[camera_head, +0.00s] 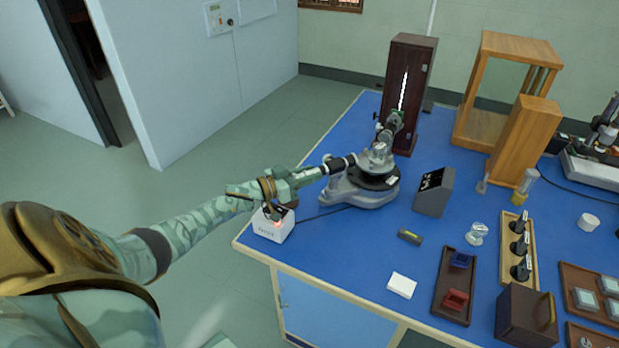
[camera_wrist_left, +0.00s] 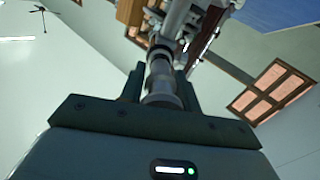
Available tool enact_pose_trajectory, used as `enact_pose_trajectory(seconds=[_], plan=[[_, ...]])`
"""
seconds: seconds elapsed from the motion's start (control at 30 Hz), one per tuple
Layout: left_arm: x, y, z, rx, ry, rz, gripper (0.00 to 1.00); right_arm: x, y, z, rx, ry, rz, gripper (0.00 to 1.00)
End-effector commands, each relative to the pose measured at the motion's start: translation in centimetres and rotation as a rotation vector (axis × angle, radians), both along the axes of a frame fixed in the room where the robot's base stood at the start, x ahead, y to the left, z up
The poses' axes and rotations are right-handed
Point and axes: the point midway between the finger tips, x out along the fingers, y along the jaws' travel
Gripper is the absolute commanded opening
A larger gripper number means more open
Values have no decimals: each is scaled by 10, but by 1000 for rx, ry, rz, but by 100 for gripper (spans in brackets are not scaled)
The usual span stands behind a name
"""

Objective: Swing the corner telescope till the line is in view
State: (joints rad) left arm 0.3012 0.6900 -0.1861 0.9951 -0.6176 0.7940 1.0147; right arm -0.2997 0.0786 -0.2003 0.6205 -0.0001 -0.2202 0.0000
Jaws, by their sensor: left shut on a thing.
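The spectrometer (camera_head: 362,191) stands on the blue bench with a grey base and a dark round table. Its telescope (camera_head: 343,163) sticks out to the left, toward my arm. My left gripper (camera_head: 326,168) is at the telescope's outer end. In the left wrist view the fingers (camera_wrist_left: 160,88) are shut on either side of the telescope's grey and black tube (camera_wrist_left: 161,70). The collimator (camera_head: 391,125) points to a dark wooden lamp housing (camera_head: 400,105) with a bright vertical line of light. The view through the eyepiece is not shown. My right gripper is not in view.
A white labelled box (camera_head: 273,227) stands at the bench's left corner, under my left forearm. A grey sloped box (camera_head: 433,192) stands right of the spectrometer. Small items, trays and a wooden case (camera_head: 527,316) fill the right side.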

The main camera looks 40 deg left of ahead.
Motion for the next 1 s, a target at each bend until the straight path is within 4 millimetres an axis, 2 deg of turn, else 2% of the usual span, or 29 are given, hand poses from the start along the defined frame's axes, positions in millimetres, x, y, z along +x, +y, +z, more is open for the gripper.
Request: enact_pose_trajectory(seconds=[0.13,0.17,0.2,0.5,0.63,0.77,1.0], plan=[[0,-1,-2,-1,3,0,0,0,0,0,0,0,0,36],[0,-1,-2,-1,3,0,35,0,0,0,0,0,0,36],[0,-1,-2,-1,3,0,44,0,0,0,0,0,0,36],[-1,0,-1,0,2,0,44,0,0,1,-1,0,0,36],[-13,4,-1,1,4,0,44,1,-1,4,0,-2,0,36],[-39,15,0,3,7,0,44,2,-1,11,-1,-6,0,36],[-101,39,-1,2,7,-1,44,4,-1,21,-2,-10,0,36]])
